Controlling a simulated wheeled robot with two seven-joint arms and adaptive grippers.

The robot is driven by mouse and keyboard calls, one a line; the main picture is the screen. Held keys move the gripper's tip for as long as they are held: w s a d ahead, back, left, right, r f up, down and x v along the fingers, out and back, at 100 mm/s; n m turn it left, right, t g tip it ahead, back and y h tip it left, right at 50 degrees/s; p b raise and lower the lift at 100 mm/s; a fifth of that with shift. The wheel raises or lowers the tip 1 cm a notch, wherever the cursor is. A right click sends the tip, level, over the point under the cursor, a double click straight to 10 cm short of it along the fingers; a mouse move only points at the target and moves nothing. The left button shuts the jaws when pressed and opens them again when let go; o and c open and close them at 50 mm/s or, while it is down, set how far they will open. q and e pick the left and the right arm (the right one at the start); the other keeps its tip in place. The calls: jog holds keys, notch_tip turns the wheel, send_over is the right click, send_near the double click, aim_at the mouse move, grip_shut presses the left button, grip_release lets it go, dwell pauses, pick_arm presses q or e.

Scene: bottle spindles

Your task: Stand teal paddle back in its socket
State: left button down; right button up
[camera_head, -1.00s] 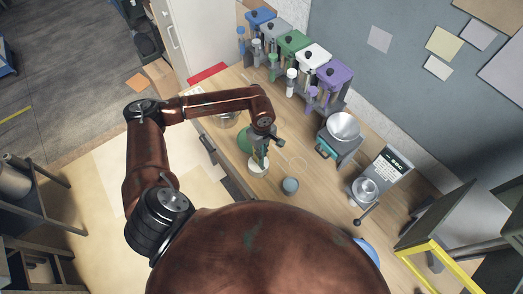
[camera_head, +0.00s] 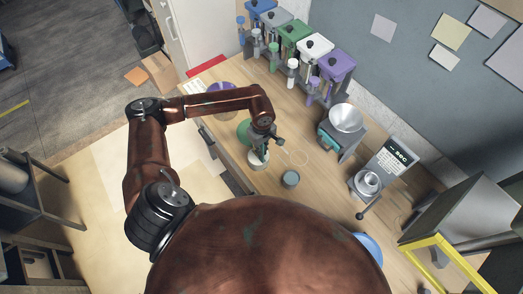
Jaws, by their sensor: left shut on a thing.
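My left gripper (camera_head: 261,143) hangs over the worktop, shut on a small grey-green thing that its fingers mostly hide. I cannot tell whether this is the teal paddle. Just below it a pale round cup (camera_head: 258,161) stands on the wood. I cannot tell whether the held thing touches the cup. A teal part (camera_head: 326,138) shows at the front of the grey machine with the silver bowl (camera_head: 346,118). A small grey-teal round pot (camera_head: 290,179) stands to the right of the gripper. No socket is clear to me. My right gripper is out of view.
Blue, grey, green, white (camera_head: 315,47) and purple (camera_head: 337,64) dispensers with small bottles line the wall. A scale (camera_head: 393,163) stands to the right. The worktop (camera_head: 315,200) beyond the pot is clear.

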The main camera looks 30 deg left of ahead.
pick_arm(q)
jog(key=c, duration=2)
grip_release()
notch_tip(320, 180, up, 12)
jog(key=shift+r, duration=0.1)
